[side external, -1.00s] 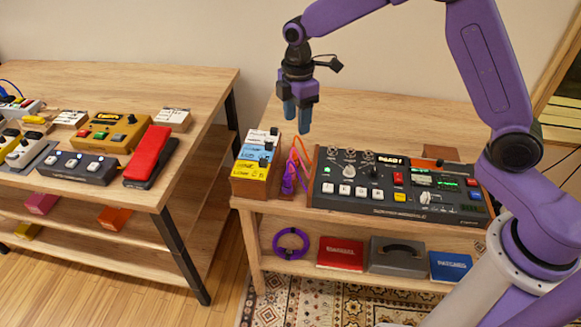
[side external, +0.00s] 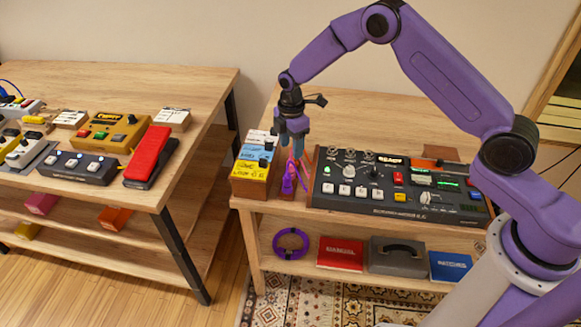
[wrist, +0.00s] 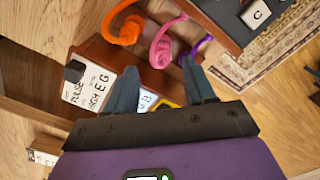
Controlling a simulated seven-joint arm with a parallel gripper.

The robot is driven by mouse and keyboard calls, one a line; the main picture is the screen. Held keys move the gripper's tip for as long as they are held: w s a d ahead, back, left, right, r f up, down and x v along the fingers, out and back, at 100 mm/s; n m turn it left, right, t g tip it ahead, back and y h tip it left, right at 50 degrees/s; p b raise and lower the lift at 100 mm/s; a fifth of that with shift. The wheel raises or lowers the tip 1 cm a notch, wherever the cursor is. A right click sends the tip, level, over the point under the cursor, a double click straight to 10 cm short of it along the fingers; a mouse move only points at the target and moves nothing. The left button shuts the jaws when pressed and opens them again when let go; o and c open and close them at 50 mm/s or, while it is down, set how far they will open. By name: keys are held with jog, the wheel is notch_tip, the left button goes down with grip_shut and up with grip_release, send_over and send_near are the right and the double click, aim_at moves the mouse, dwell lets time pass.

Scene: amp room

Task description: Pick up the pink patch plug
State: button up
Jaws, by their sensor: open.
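The pink patch plug (wrist: 163,46) has a curved pink cable and stands between the orange plug (wrist: 122,32) and the purple plug (wrist: 197,46). In the side external view the pink plug (side external: 294,164) is small and partly covered by my gripper (side external: 291,148). My gripper is open and points down just above the plugs. In the wrist view the fingers of my gripper (wrist: 159,66) straddle the line of the pink plug, apart from it as far as I can tell. The plug's lower end is hard to make out.
A block of labelled pedals (side external: 252,163) stands close left of the plugs. A large dark mixer (side external: 390,185) stands close right. A purple cable coil (side external: 291,243) and boxes sit on the shelf below. Another pedal table (side external: 190,85) is at left.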

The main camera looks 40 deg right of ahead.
aim_at(290, 160)
jog(key=shift+s+a+f, duration=0.1)
jog(key=shift+a+f, duration=0.05)
jog(key=shift+f, duration=1.7)
jog(key=shift+s+a+f, duration=0.1)
jog(key=shift+a+f, duration=0.05)
jog(key=shift+f, duration=1.7)
grip_shut()
